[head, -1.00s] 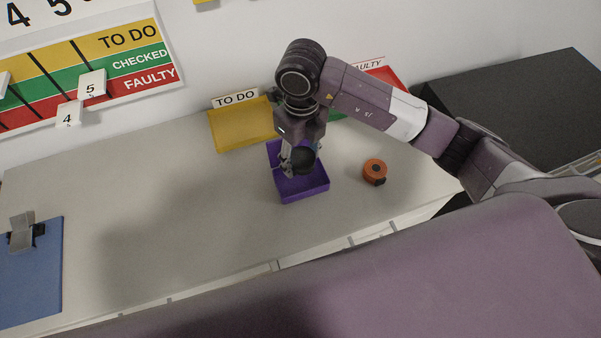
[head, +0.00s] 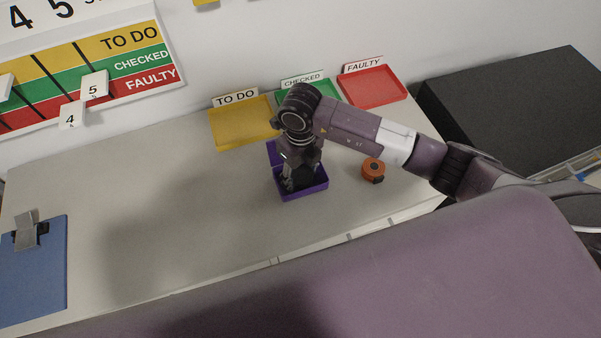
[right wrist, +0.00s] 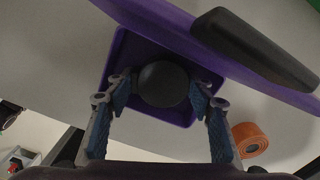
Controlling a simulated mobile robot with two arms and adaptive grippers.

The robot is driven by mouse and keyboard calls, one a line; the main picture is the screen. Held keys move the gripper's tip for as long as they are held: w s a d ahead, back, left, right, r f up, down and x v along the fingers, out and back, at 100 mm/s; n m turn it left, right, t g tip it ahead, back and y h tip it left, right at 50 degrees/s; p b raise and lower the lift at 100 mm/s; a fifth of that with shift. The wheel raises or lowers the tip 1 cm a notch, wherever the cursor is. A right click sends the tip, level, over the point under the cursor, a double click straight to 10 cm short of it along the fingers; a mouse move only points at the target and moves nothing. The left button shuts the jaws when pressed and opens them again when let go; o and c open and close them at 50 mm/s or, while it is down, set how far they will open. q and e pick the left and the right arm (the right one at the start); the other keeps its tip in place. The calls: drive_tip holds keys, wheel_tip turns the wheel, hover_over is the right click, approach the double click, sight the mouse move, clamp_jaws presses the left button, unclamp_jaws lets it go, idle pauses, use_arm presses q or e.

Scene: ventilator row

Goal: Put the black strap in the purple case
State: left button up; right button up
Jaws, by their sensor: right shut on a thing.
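The purple case (head: 308,191) stands open on the worktop, its lid raised at the back. My right gripper (head: 291,184) reaches down into it from above and hides much of its inside. In the right wrist view the black strap (right wrist: 164,84) shows as a round dark bundle between the fingers of my right gripper, which is shut on it. The bundle is over the floor of the case (right wrist: 122,62); I cannot tell whether it touches the floor. My left gripper is not in view.
An orange tape roll (head: 373,170) lies right of the case. Behind are a yellow tray (head: 236,137), a green tray (head: 322,91) and a red tray (head: 374,87). A blue clipboard (head: 35,275) lies at far left. The worktop between is clear.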

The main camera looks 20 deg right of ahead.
sight(301, 175)
drive_tip(key=o, duration=1.2)
drive_tip(key=shift+r, duration=0.1)
drive_tip(key=shift+r+b, duration=1.35)
drive_tip(key=shift+r, duration=4.7)
